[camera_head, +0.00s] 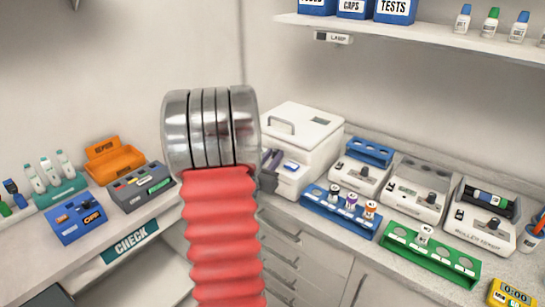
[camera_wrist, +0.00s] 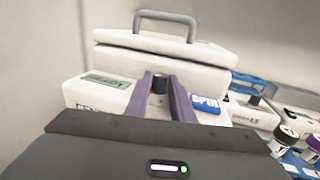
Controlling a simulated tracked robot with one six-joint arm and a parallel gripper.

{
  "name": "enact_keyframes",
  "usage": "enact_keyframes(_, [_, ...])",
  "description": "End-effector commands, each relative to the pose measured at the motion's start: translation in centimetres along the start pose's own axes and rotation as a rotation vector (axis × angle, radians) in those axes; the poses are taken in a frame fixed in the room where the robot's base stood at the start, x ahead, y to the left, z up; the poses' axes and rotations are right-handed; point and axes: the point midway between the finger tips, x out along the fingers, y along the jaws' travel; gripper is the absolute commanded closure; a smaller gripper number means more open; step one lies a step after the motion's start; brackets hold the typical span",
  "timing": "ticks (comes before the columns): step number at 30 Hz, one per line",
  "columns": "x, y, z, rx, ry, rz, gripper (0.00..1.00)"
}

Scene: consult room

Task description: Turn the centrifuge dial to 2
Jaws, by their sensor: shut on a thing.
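The centrifuge (camera_head: 310,130) is a white box with a grey handle on its shut lid, standing in the counter corner. It fills the middle of the wrist view (camera_wrist: 160,60). Its black dial (camera_wrist: 159,81) is on the front, between a READY display (camera_wrist: 107,80) and a blue SPIN button (camera_wrist: 205,104). My gripper (camera_wrist: 160,91) has its two purple fingers shut on the dial, one on each side. In the head view my red and metal arm hides the dial and part of the centrifuge front. The dial's marks and pointer cannot be read.
A blue rack (camera_head: 340,213) with capped vials stands right of the centrifuge, close to my gripper. A green rack (camera_head: 430,254) and several white devices, including a roller mixer (camera_head: 483,219), stand farther right. A grey box (camera_head: 140,187) and orange holder (camera_head: 112,160) are at left.

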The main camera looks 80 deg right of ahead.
Motion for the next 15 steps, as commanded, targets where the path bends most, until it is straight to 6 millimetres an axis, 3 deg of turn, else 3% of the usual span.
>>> enact_keyframes(15, [0.12,-0.73,0.15,0.003,-0.002,0.142,1.00])
